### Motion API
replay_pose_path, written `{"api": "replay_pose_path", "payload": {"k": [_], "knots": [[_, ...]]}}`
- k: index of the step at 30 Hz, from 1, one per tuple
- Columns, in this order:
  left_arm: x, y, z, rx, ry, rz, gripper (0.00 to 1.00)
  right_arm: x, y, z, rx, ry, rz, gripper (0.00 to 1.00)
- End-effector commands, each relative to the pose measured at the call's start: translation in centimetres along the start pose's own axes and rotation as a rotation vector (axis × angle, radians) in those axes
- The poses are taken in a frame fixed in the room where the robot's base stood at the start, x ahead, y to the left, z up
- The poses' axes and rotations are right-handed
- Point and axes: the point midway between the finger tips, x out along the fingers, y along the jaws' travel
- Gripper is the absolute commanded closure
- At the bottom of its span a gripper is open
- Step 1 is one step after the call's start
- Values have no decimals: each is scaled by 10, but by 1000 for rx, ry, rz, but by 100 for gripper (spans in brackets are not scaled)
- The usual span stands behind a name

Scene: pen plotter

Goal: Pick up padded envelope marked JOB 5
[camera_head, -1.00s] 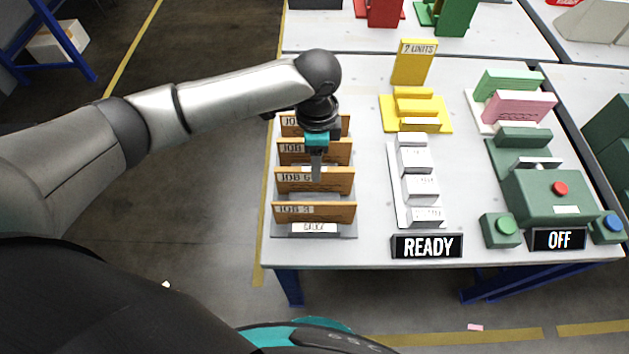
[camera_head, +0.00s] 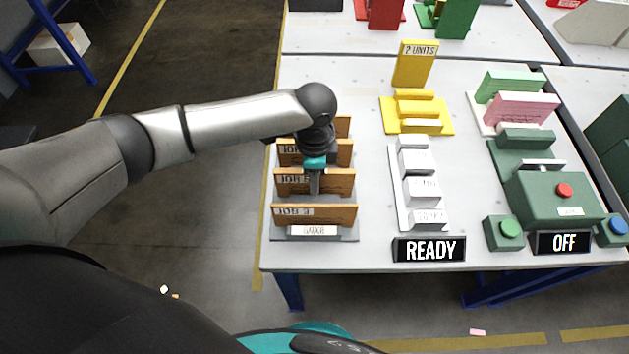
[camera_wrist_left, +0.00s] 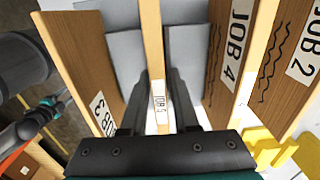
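Brown padded envelopes stand on edge in a grey rack at the table's left side. The one lettered like JOB 5 (camera_head: 338,184) is second from the front in the head view. In the left wrist view this envelope (camera_wrist_left: 152,45) is edge-on, its small label partly readable. My left gripper (camera_head: 314,188) points down over it. In the left wrist view its fingers (camera_wrist_left: 158,98) straddle the envelope, one on each side, with narrow gaps apparent.
JOB 3 (camera_wrist_left: 85,60) stands close on one side and JOB 4 (camera_wrist_left: 228,55) on the other, with JOB 2 (camera_wrist_left: 295,60) beyond. A white block row (camera_head: 418,165) and a READY sign (camera_head: 429,249) stand to the right. Little room separates the envelopes.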

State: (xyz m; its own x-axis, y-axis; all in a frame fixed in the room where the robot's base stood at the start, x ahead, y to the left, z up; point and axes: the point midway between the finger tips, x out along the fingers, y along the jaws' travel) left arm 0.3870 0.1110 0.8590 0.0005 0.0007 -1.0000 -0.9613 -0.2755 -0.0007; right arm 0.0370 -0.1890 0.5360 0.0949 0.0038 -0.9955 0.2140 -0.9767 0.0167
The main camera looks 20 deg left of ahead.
Motion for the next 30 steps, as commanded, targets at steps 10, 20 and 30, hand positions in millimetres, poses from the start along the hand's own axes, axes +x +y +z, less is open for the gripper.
{"api": "replay_pose_path", "payload": {"k": [10,20,30], "knots": [[0,0,0,0,0,0,100,0,0,1,0,-3,0,50],[0,0,0,0,0,0,100,0,0,2,1,-5,0,50],[-11,-1,0,0,1,-2,100,-3,0,2,1,-5,0,50]]}}
